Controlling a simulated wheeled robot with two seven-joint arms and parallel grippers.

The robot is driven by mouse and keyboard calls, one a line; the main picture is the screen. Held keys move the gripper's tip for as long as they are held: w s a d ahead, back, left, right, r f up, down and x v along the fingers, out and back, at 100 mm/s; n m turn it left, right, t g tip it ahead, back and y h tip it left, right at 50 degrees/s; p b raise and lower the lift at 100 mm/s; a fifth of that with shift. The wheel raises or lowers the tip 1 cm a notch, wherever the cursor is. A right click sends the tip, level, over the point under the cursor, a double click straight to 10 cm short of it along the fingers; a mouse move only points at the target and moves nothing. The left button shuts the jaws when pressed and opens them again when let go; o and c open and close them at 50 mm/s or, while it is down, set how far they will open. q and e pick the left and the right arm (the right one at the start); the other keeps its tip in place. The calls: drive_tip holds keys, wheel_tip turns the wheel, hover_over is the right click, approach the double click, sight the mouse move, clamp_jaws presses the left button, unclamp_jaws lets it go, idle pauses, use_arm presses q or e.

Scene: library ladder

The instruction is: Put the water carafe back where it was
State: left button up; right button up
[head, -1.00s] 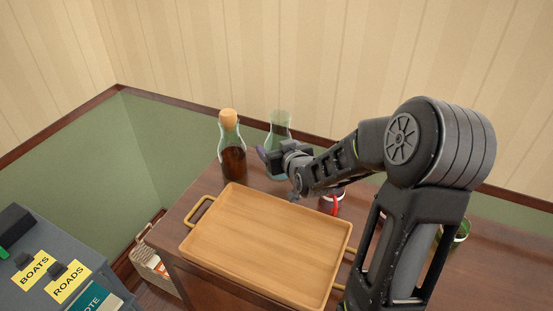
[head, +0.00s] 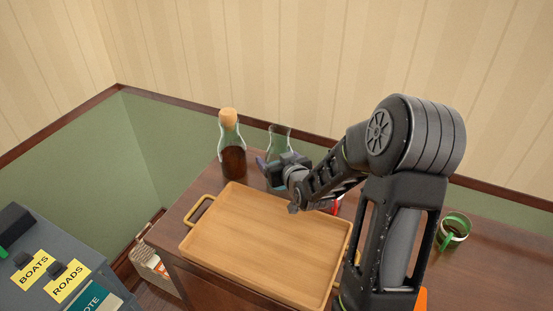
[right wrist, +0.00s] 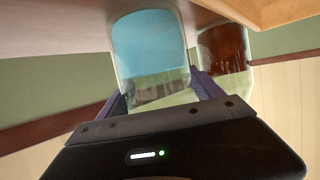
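The water carafe (head: 280,135) is clear glass, at the back of the wooden table, right of the corked bottle. In the right wrist view the carafe (right wrist: 150,50) shows blue-tinted water and stands between the two purple fingers. My right gripper (head: 270,166) is closed around it; the gripper also shows in the right wrist view (right wrist: 160,95). The gripper hides the carafe's lower part in the head view. I cannot tell whether its base touches the table. My left gripper is not in view.
A corked bottle of dark liquid (head: 232,155) stands close left of the carafe. A wooden tray (head: 265,240) with handles lies empty in front. A red item (head: 336,207) is partly behind my right arm. A green mug (head: 453,232) stands at the right.

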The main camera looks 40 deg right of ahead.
drive_tip(key=o, duration=0.3)
drive_tip(key=shift+o, duration=0.2)
drive_tip(key=shift+r, duration=0.1)
